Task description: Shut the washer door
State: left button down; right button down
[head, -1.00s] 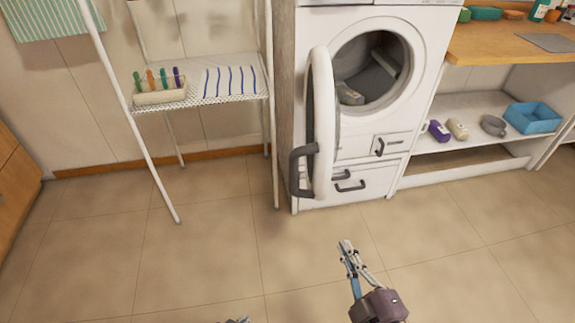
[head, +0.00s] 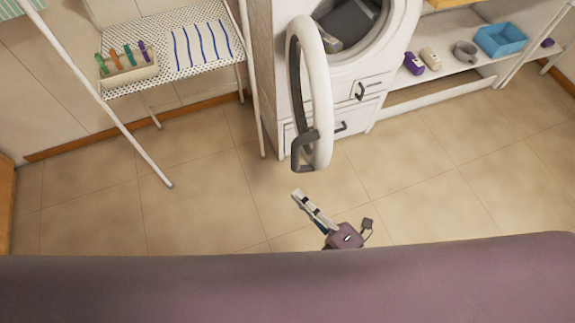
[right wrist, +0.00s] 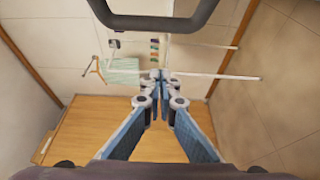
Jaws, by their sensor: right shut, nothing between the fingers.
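The white washer (head: 392,45) stands at the back, with its round opening showing a dark drum (head: 350,25). Its door (head: 319,90), a white ring with a dark inner side, stands swung wide open on the left, seen nearly edge-on. A dark grey handle (head: 306,152) sits at the door's lower front edge. My right gripper (head: 297,193) is shut and empty, a little below and in front of the handle, apart from it. In the right wrist view the shut fingertips (right wrist: 160,76) show, with the dark handle (right wrist: 155,24) across the top. My left gripper is out of view.
A white rack (head: 168,80) with a tray of coloured pegs (head: 128,75) and a striped cloth (head: 202,45) stands left of the washer. A shelf with bottles (head: 414,64) and a blue bin (head: 499,40) is at right. The floor in front is clear.

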aim_at(293, 170)
jog(key=p+x, duration=0.2)
jog(key=x, duration=0.8)
jog(key=d, duration=0.3)
jog(key=d+p, duration=0.1)
jog(key=shift+w+d, duration=0.25)
jog(key=shift+w, duration=0.1)
jog(key=shift+d, duration=0.15)
